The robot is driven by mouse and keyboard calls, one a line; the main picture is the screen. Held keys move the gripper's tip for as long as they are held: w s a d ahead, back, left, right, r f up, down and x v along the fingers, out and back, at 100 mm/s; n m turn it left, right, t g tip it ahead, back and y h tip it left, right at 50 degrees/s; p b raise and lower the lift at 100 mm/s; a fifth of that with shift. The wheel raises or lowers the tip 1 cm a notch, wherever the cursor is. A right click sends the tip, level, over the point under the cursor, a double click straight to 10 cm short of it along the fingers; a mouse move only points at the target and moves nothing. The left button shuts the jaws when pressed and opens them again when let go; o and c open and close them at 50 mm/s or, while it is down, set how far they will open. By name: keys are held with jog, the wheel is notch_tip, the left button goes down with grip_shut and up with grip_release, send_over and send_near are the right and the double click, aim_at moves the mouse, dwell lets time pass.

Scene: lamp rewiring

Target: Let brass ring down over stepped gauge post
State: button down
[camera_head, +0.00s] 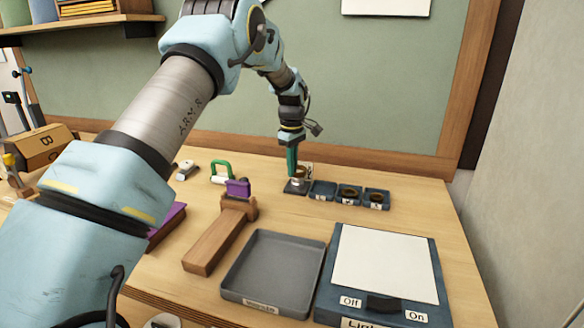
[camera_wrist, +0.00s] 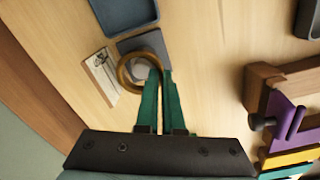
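The brass ring (camera_wrist: 124,72) shows in the wrist view at the tips of my gripper (camera_wrist: 161,76). The green fingers are close together on the ring's rim nearest me. The gauge post (camera_wrist: 141,69) shows grey through the ring's opening, above its dark square base (camera_wrist: 130,44). I cannot tell the height of the ring on the post. In the head view my gripper (camera_head: 292,172) points down over the post's base (camera_head: 296,188), and the ring is hard to make out there.
A small card (camera_wrist: 101,75) stands beside the base. Blue bins (camera_head: 321,190) sit to the right, two holding dark rings (camera_head: 349,191).

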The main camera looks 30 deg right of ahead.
jog(key=shift+s+a+f, duration=0.15)
jog(key=shift+a+f, duration=0.05)
jog(key=shift+f, duration=0.5)
jog(key=c, duration=1)
grip_release()
jog(key=c, duration=0.4)
jog(key=o, duration=0.3)
jog(key=shift+r, duration=0.15)
jog(key=shift+o, duration=0.8)
jog(key=shift+d+r+p, duration=0.15)
jog(key=shift+r+p, duration=0.45)
jog(key=shift+r, duration=0.05)
jog(key=shift+r+p, duration=2.15)
jog(key=shift+r, duration=1.35)
